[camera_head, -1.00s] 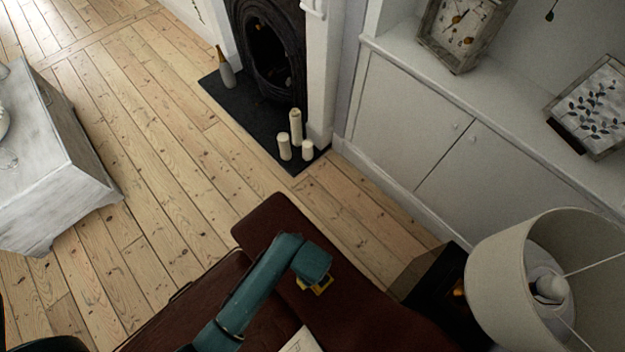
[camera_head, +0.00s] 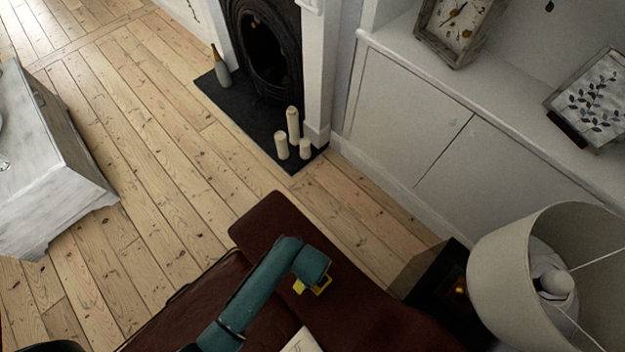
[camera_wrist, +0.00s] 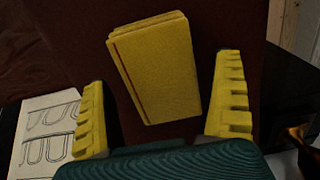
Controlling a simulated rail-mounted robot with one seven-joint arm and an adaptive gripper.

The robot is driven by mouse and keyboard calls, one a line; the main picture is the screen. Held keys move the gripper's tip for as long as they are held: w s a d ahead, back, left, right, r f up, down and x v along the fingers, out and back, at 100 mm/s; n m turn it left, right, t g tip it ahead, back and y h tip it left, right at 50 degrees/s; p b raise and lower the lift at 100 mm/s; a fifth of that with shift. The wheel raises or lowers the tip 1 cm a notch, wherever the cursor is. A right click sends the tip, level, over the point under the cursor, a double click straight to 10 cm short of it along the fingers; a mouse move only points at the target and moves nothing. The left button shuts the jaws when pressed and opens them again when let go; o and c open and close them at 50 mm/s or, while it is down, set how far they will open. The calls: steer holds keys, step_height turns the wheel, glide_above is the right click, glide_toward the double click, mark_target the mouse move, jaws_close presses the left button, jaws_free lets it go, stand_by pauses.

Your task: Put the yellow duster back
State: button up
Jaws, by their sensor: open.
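The yellow duster (camera_wrist: 158,72) is a folded yellow block seen in the wrist view. It lies on a dark red-brown surface, slightly tilted in the picture, beyond and between my fingers. My gripper (camera_wrist: 167,112) has yellow ridged fingers spread wide, one on each side of the duster, with dark gaps between them and it. In the head view my gripper (camera_head: 318,287) hangs at the end of my teal arm over the brown sofa-like seat (camera_head: 268,222). The duster cannot be told apart from the yellow fingers in the head view.
A paper with line drawings (camera_wrist: 45,128) lies left of my gripper. A lamp (camera_head: 510,260) stands close on the right beside a dark side table (camera_head: 445,290). Candles (camera_head: 293,127) stand on the hearth. A white table (camera_head: 50,175) is at the left; floorboards between are clear.

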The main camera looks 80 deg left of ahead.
step_height(320, 180, up, 12)
steer(key=p, duration=0.4)
steer(key=shift+d, duration=0.1)
steer(key=w+a+r+n+t+y, duration=0.25)
steer(key=w+r+t, duration=0.25)
steer(key=w+r, duration=0.9)
steer(key=w+d+r+n+t+y, duration=0.1)
steer(key=w+d+r+n+t, duration=0.15)
steer(key=w+r, duration=0.35)
steer(key=w+d+r+n+t+y, duration=0.1)
steer(key=w+d+r+t, duration=0.25)
steer(key=r, duration=0.45)
steer(key=w+d+r+n+t+h, duration=0.1)
steer(key=d+r+t, duration=0.25)
steer(key=r, duration=0.45)
steer(key=w+d+r+n+t+h, duration=0.1)
steer(key=w+d+r+t, duration=0.1)
steer(key=d+r, duration=0.5)
steer(key=s+d+r+n+t+h, duration=0.1)
steer(key=s+d+r+t, duration=0.1)
steer(key=r, duration=0.6)
steer(key=s+d+r+n+t+h, duration=0.2)
steer(key=s+d+r+t, duration=0.1)
steer(key=r, duration=0.6)
steer(key=shift+s+d+t, duration=0.35)
steer(key=shift+s+d, duration=0.1)
steer(key=shift+d, duration=0.45)
